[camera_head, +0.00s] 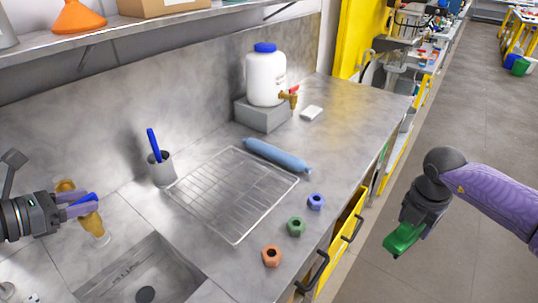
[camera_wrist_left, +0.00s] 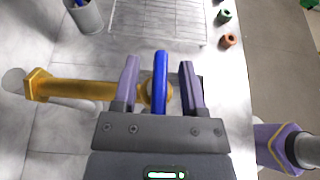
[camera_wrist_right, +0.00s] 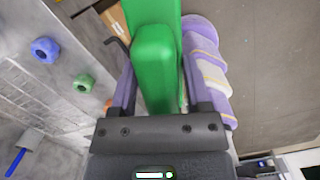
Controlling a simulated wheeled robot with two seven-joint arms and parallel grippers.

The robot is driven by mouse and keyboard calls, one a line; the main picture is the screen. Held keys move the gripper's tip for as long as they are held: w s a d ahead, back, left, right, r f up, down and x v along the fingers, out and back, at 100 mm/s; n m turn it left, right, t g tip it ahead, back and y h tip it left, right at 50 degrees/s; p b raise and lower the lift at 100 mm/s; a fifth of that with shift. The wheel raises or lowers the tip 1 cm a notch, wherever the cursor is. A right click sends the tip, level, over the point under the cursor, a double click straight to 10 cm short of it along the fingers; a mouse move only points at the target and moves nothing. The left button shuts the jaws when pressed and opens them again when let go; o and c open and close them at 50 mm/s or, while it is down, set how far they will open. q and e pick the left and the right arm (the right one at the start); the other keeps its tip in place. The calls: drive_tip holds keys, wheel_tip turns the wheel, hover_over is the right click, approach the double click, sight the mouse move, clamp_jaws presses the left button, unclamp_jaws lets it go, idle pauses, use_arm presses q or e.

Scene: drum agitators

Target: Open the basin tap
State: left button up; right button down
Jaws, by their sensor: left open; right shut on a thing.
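The brass basin tap (camera_head: 93,222) stands behind the sink (camera_head: 140,275) at the left of the head view. Its blue lever (camera_wrist_left: 160,85) shows in the left wrist view, pointing away from the brass body (camera_wrist_left: 85,89). My left gripper (camera_wrist_left: 158,64) is open, with one finger on each side of the lever and a visible gap to each. In the head view my left gripper (camera_head: 90,204) partly covers the tap. My right gripper (camera_head: 408,228) is shut on a green block-like thing (camera_wrist_right: 153,65), held over the floor to the right of the counter.
A wire rack (camera_head: 233,190), a blue cylinder (camera_head: 276,155) and several coloured nuts (camera_head: 296,226) lie on the counter. A grey cup (camera_head: 161,170) with a blue item stands near the tap. A white container (camera_head: 266,80) with a red-handled spigot stands at the back.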

use_arm(q)
drive_tip(key=shift+c, duration=0.2)
clamp_jaws()
use_arm(e)
drive_tip(key=shift+r, duration=0.15)
